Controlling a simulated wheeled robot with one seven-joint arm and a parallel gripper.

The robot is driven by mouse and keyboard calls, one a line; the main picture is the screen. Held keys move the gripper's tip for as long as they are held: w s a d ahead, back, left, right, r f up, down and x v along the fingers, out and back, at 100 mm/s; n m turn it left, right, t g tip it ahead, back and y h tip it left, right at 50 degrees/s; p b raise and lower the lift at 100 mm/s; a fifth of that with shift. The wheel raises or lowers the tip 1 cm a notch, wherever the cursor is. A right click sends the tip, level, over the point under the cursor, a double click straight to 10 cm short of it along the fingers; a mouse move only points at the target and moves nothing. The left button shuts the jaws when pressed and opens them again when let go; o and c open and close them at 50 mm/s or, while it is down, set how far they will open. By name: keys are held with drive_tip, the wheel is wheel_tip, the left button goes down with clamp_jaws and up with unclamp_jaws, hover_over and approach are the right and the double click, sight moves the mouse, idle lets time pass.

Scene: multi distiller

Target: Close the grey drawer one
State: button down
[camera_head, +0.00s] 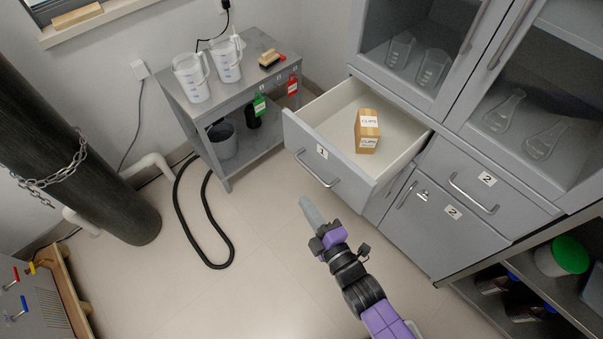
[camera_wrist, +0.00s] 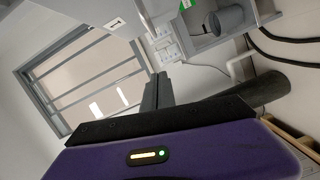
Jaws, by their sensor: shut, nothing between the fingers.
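The grey drawer marked 1 (camera_head: 315,165) is pulled far out of the cabinet in the head view. A box labelled "CLIPS" (camera_head: 367,132) stands inside it. In the wrist view, the drawer front (camera_wrist: 85,15) with its number label shows at the upper left, seen at a slant. My gripper (camera_head: 305,203) is in front of the drawer and appears just below its handle (camera_head: 318,179) in the head picture. Whether it touches the drawer cannot be told. The fingers (camera_wrist: 157,90) are together and empty in the wrist view.
Grey drawer 2 (camera_head: 478,185) is shut, right of the open one. Glass-fronted cabinets (camera_head: 425,45) with flasks stand above. A grey side table (camera_head: 215,100) with two measuring jugs stands left of the drawer. A black hose (camera_head: 222,240) lies on otherwise clear floor.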

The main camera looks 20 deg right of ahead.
drive_tip(key=w+d+f+p, duration=0.1)
drive_tip(key=w+d+p, duration=0.1)
drive_tip(key=w, duration=0.9)
drive_tip(key=shift+d, duration=0.45)
drive_tip(key=shift+w+f, duration=0.1)
drive_tip(key=shift+f, duration=0.05)
